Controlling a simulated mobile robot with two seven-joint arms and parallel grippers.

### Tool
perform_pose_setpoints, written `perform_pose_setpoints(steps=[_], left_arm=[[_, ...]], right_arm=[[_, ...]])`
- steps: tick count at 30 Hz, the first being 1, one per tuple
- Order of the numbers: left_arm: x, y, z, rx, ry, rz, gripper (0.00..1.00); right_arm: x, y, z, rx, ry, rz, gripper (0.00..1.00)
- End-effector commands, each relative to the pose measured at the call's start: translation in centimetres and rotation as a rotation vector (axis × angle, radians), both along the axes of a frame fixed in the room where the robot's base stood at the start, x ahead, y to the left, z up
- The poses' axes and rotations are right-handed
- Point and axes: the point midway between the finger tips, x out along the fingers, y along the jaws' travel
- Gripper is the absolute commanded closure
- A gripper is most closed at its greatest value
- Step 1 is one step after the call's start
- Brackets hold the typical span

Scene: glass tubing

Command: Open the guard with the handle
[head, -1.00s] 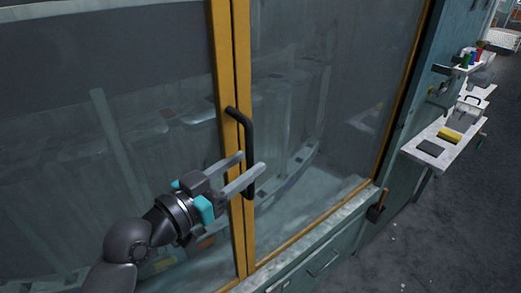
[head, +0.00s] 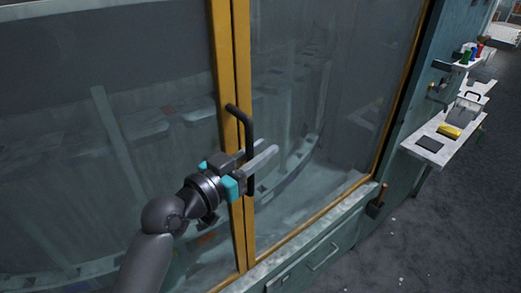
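The guard (head: 320,110) is a pair of large glass panels in yellow frames, and its two frames meet at a yellow upright (head: 226,90) in the middle. A black bar handle (head: 246,122) stands upright on the right-hand frame at this seam. My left gripper (head: 267,150) is at the handle, with its two pale fingers spread and reaching to either side of the bar's middle. The fingers appear apart, with the handle passing behind or between them; I cannot tell whether they touch it. My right gripper is not in view.
Below the glass runs a pale sill and a green cabinet front with a drawer handle (head: 323,258). A brush-like tool (head: 377,203) hangs at the corner. A side shelf (head: 445,137) holds a yellow block and dark pad. Grey floor at right is clear.

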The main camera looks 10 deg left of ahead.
Motion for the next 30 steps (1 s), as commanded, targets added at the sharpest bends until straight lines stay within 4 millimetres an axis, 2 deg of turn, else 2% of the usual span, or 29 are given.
perform_pose_setpoints(steps=[1,6,30], left_arm=[[-0.01,0.02,-0.01,0.0,0.0,0.0,0.82],[-0.01,0.02,-0.01,0.0,0.0,0.0,1.0],[-0.02,0.02,-0.02,0.0,0.001,0.0,1.0]], right_arm=[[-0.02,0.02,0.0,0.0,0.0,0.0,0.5],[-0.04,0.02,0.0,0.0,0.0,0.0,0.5],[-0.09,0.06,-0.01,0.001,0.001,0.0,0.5]])
